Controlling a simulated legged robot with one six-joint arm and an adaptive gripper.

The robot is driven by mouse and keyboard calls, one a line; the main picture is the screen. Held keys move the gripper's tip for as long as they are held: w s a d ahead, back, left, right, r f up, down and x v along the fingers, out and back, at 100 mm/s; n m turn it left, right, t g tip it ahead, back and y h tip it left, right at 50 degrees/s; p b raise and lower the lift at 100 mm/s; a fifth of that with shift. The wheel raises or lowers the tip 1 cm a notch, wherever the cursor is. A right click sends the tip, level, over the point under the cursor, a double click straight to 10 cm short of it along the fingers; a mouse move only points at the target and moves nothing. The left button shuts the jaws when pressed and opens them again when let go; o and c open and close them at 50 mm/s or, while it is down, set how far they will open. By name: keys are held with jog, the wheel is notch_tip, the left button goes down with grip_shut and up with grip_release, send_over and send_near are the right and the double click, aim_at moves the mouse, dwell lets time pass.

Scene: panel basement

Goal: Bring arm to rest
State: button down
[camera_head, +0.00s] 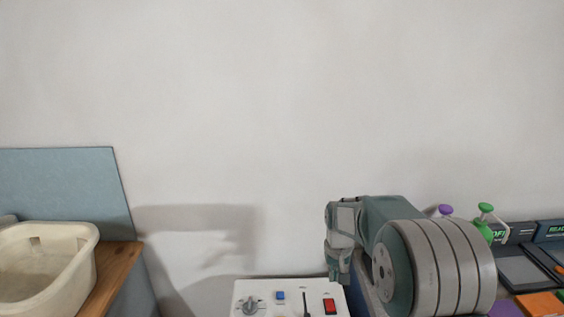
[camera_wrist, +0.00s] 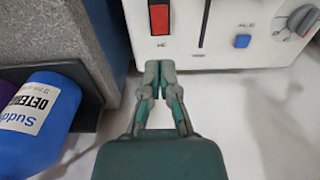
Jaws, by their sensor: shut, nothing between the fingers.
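My gripper (camera_wrist: 159,72) shows in the wrist view with its two fingers together, shut and empty. Its tips are near the lower edge of a white control panel (camera_wrist: 190,52); I cannot tell whether they touch it. The panel has a red switch (camera_wrist: 159,18), a slider slot, a blue button (camera_wrist: 242,41) and a grey knob (camera_wrist: 303,19). In the head view my arm is folded at the lower right, and my gripper (camera_head: 336,272) points down beside the panel (camera_head: 262,289). The panel's lower part is cut off by the frame.
A cream basin (camera_head: 85,262) sits on a wooden top (camera_head: 118,270) at left. Purple-topped and green-topped items (camera_head: 485,209) stand behind my arm. The wall above is clear.

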jog(key=s+r+t, duration=0.3)
jog(key=s+r, duration=1.1)
jog(key=s, duration=0.1)
jog(key=s+r+t, duration=0.1)
jog(key=s+t, duration=0.1)
jog(key=s, duration=1.3)
jog(key=shift+s, duration=0.2)
